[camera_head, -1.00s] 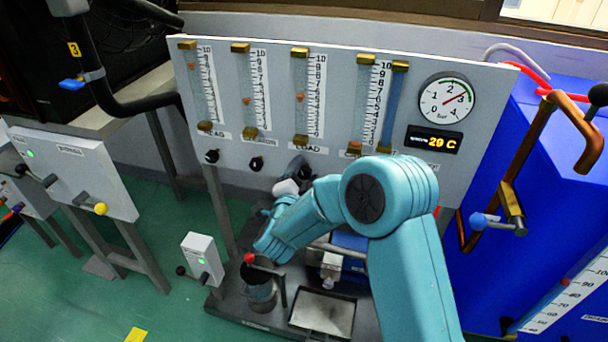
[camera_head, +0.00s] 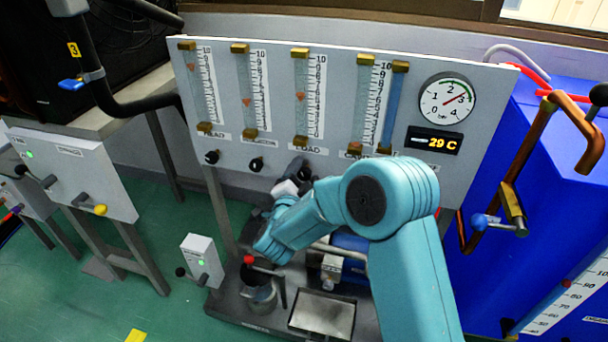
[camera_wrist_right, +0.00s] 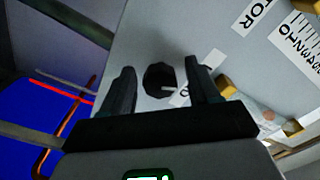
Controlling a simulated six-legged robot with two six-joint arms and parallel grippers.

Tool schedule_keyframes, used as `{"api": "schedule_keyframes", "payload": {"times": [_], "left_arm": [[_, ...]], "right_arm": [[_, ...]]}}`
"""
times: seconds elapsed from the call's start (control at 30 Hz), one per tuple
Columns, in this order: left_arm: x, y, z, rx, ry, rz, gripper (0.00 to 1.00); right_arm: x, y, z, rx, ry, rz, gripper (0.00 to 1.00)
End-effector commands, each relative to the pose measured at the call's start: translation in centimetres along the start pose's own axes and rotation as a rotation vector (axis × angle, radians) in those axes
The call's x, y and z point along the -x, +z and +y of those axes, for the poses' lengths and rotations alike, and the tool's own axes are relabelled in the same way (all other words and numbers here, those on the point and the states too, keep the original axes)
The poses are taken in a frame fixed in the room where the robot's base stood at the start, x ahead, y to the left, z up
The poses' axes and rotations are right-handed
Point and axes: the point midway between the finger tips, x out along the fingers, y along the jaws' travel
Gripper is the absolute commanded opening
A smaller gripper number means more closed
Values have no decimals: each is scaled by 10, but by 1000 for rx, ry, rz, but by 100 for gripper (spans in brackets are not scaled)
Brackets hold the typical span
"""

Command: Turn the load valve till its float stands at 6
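The load flow tube (camera_head: 301,118) is the third tube on the white panel, with a "LOAD" label below it. Its small orange float (camera_head: 300,96) stands near mid-scale, at roughly 5; the exact reading is too small to tell. My right gripper (camera_head: 298,168) is at the panel just under that label and hides the valve in the head view. In the right wrist view, a round black valve knob (camera_wrist_right: 160,79) sits between the two fingers of my right gripper (camera_wrist_right: 161,85), with a visible gap on each side. My left gripper is not in view.
Two other black knobs (camera_head: 256,164) stick out left of my right gripper. A pressure dial (camera_head: 447,100) and a 29 C display (camera_head: 434,140) are on the panel's right. A metal jug (camera_head: 258,292) stands below. A blue tank (camera_head: 560,150) is at the right.

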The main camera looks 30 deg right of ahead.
Motion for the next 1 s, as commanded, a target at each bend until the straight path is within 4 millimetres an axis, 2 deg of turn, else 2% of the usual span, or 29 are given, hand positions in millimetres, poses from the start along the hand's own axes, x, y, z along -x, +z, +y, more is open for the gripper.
{"api": "schedule_keyframes", "payload": {"times": [0.17, 0.27, 0.37, 0.7, 0.83, 1.0], "left_arm": [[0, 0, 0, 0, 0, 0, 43], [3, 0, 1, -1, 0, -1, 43], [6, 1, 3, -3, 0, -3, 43], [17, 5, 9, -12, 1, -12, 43], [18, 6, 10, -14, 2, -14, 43], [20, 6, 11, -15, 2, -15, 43]], "right_arm": [[2, 0, 0, 0, 0, 0, 61], [11, 0, -1, 1, 0, -3, 61], [30, -1, -2, 2, -2, -4, 61], [120, 0, -2, 2, -4, -6, 61], [144, 0, -2, 3, -3, -4, 61], [161, 0, -1, 1, -2, -1, 61]]}}
